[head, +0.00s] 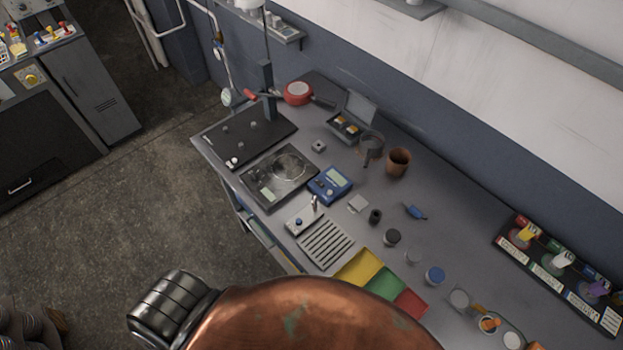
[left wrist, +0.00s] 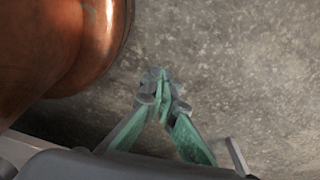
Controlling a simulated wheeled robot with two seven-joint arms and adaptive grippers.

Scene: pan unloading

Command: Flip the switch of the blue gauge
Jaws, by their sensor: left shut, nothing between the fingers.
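The blue gauge (head: 330,185) is a small blue box with a pale display, lying on the grey workbench (head: 445,205) near the middle of the head view. Its switch is too small to make out. My left gripper (left wrist: 163,85) shows only in the left wrist view, with green fingers shut and empty above a bare concrete floor. My right gripper is in neither view.
Left of the gauge is a dark plate with a round top (head: 279,178). Below it are a pale box with a lever (head: 303,217) and a slotted grey plate (head: 326,243). A brown cup (head: 398,161) and red pan (head: 298,93) stand behind.

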